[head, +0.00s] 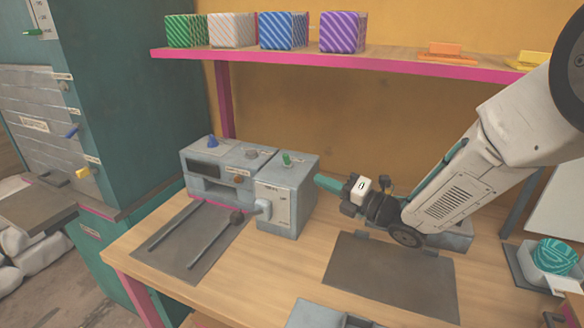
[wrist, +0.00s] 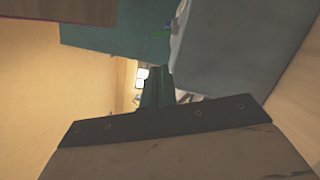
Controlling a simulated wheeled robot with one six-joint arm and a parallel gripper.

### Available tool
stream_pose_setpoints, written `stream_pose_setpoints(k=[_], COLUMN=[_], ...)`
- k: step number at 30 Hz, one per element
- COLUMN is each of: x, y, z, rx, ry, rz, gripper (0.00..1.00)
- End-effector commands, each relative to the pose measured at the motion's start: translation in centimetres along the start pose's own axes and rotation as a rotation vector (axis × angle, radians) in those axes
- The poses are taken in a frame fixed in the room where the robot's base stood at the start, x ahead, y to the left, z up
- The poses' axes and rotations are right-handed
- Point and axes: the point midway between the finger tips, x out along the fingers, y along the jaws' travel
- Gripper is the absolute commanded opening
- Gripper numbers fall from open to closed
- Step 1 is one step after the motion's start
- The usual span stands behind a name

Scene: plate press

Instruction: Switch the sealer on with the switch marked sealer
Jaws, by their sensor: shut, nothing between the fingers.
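A grey machine (head: 228,168) with a blue knob (head: 212,141) and a brown knob (head: 239,178) stands on the table. A grey box (head: 291,196) adjoins its right side, with a small green switch (head: 286,159) on top and a pale panel on the front. No label is readable, so I cannot tell which switch is marked sealer. My gripper (head: 322,181) is shut and empty, its green fingers pointing left just beside the box's right side.
A pink-edged shelf (head: 385,61) with several striped boxes runs above. A dark mat (head: 388,280) lies on the table below my arm. A teal cabinet (head: 125,90) with more small levers stands at left. A bowl with teal yarn (head: 556,256) is at right.

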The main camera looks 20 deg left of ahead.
Motion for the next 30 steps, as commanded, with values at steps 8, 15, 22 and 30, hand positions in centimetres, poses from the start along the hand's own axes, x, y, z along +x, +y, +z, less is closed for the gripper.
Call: stream_pose_setpoints(k=[8, 15, 22, 30], x=[0.0, 2.6, 6.8, 9.7], y=[0.0, 0.0, -0.1, -0.1], z=[0.1, 0.0, 0.0, 0.1], rx=[0.001, 0.002, 0.002, 0.002], ry=[-0.001, 0.001, 0.0, -0.002], rz=[-0.001, 0.0, -0.001, -0.003], gripper=[0.0, 0.0, 0.0, 0.0])
